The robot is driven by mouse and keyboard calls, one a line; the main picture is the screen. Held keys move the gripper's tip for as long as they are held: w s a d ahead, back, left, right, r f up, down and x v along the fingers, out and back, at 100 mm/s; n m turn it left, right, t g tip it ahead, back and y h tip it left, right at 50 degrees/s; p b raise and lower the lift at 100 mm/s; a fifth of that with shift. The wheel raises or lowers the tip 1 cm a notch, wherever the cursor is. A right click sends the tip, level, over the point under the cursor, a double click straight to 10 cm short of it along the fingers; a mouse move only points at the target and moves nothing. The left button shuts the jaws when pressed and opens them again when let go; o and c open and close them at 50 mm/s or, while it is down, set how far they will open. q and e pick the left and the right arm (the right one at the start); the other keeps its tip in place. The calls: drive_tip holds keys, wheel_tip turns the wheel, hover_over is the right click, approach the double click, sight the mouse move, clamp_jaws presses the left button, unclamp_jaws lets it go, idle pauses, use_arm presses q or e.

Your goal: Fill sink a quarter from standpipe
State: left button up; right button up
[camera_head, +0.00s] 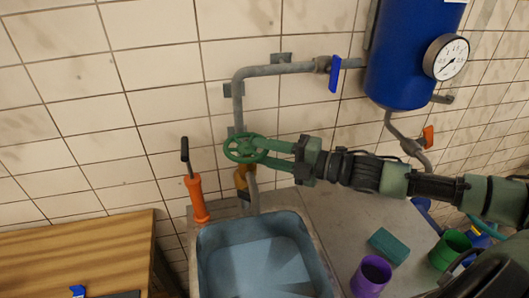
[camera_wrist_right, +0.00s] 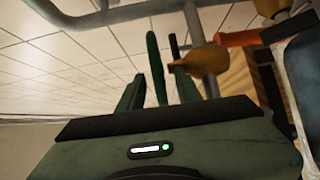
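The green handwheel (camera_head: 240,148) sits on the grey standpipe (camera_head: 239,105) above the sink. A brass valve body and spout (camera_head: 241,180) hang below it. My right gripper (camera_head: 264,152) reaches in from the right, its fingers spread at the wheel. In the right wrist view, the wheel (camera_wrist_right: 155,68) shows edge-on between the two fingers (camera_wrist_right: 158,92), with gaps on both sides. The brass body (camera_wrist_right: 207,60) is just beyond. The blue-grey sink (camera_head: 212,232) stands below the spout; I cannot tell whether it holds water. My left gripper is not in view.
An orange hand pump (camera_head: 198,198) stands at the sink's back left corner. A wooden table (camera_head: 75,245) is left. On the grey counter (camera_head: 335,225) are a purple cup (camera_head: 371,277), a green sponge (camera_head: 389,246) and a green cup (camera_head: 449,249). A blue tank (camera_head: 405,55) hangs upper right.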

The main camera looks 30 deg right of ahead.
idle(0.3)
clamp_jaws()
drive_tip(key=shift+s+a+m+t+h, duration=0.1)
drive_tip(key=shift+a+m+t+h, duration=0.1)
drive_tip(key=shift+m+t+h, duration=0.1)
drive_tip(key=shift+s+a+r+m+t+h+p, duration=0.1)
drive_tip(key=shift+a+m+t+h+p, duration=0.15)
drive_tip(key=shift+m+t+h+p, duration=0.45)
drive_tip(key=shift+s+a+m+t+h+p, duration=0.15)
drive_tip(key=shift+m+h+p, duration=0.3)
drive_tip(key=shift+h, duration=0.45)
drive_tip(key=shift+a+m+t+h+p, duration=0.2)
drive_tip(key=shift+a+m+t+h, duration=0.15)
drive_tip(key=shift+m+h, duration=0.65)
drive_tip(key=shift+a+m+t+h+p, duration=0.3)
drive_tip(key=shift+m+h, duration=0.35)
drive_tip(key=shift+h, duration=0.95)
unclamp_jaws()
drive_tip(key=shift+a, duration=0.15)
